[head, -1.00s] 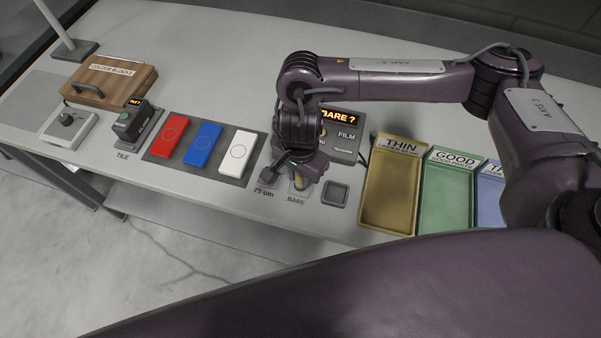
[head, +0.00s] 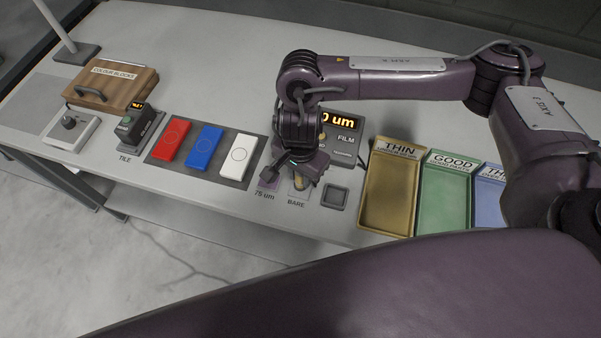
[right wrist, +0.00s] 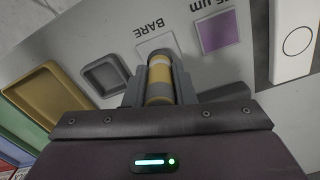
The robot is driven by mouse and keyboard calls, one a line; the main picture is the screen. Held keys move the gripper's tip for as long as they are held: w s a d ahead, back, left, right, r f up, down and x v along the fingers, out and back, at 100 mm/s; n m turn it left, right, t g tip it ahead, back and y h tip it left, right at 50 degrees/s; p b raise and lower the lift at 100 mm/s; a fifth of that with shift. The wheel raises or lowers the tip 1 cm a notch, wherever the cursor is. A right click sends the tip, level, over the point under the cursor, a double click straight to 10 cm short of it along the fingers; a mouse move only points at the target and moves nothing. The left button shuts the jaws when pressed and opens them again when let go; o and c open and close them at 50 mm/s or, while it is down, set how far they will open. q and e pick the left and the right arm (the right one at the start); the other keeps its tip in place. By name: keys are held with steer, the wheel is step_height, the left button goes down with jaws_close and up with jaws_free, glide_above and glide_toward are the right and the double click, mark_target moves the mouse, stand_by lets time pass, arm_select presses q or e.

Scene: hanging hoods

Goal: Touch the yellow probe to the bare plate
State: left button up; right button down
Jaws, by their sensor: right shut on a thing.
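The yellow probe (right wrist: 160,78) is a short cylinder with a pale band, held between the fingers of my right gripper (head: 302,178). The gripper is shut on it, over the small bare plate (right wrist: 146,47) beside the BARE label. In the right wrist view the probe's far end overlaps the plate; the contact itself is hidden. The film gauge (head: 346,138) behind the gripper shows a lit reading ending in "0 um", partly covered by my arm. My left gripper is not in view.
A purple 75 um plate (right wrist: 221,33) lies beside the bare plate. A dark square dish (head: 335,196) is on the other side. THIN (head: 389,205) and GOOD (head: 444,205) trays stand to the right; red, blue and white blocks (head: 238,156) lie left.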

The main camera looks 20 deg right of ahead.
steer(key=shift+r+p, duration=1.9)
steer(key=shift+r, duration=0.8)
